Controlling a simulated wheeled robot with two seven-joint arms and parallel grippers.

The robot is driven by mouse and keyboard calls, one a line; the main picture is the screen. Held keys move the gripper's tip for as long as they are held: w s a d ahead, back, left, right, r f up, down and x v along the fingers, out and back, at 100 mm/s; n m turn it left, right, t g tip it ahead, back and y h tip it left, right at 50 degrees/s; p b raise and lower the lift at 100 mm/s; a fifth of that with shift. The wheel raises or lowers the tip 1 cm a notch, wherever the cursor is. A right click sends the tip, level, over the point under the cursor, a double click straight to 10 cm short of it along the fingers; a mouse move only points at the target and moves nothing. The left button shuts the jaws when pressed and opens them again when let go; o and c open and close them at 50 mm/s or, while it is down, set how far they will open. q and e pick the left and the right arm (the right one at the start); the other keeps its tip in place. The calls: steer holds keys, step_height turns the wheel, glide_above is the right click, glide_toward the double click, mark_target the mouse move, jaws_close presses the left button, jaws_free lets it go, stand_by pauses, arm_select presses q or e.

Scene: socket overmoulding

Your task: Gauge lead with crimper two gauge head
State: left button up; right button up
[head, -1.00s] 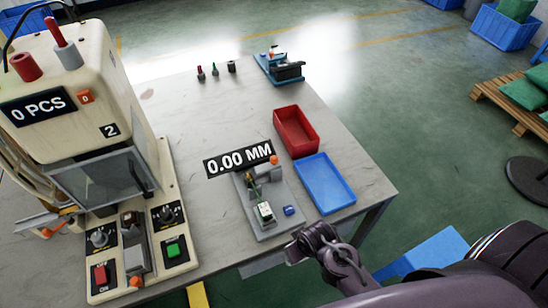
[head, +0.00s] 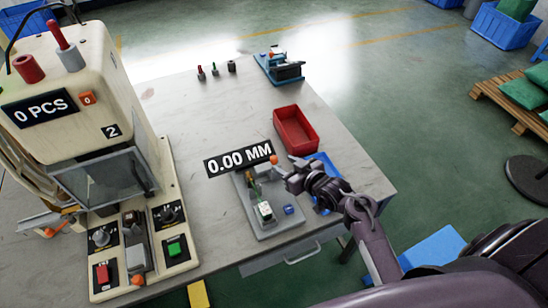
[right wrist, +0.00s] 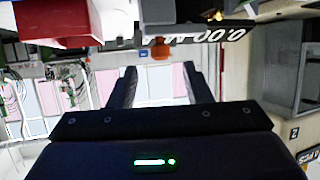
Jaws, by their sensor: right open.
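The gauge (head: 268,205) is a grey plate with a small fixture on the table, under a black sign (head: 239,158) reading 0.00 MM. A green and white piece (head: 264,211) lies on it, with a small blue block (head: 289,209) beside it. An orange knob (head: 274,159) sits at the sign's right end; it also shows in the right wrist view (right wrist: 160,49). The crimper (head: 75,140), marked 2 and 0 PCS, stands at left. My right gripper (head: 291,176) is beside the gauge, above the table. In the right wrist view its fingers (right wrist: 160,85) are apart and empty.
A red tray (head: 282,131) and a blue tray (head: 332,166), partly covered by my right arm, sit right of the gauge. A blue device (head: 280,67) and several small pieces (head: 215,70) stand at the back. The middle back table is clear.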

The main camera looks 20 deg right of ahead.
mark_target(276, 160)
steer(key=x, duration=0.6)
steer(key=shift+w+a+f+p, duration=0.1)
steer(key=shift+w+f+p, duration=0.1)
steer(key=shift+p, duration=0.15)
steer(key=shift+c, duration=0.5)
jaws_close()
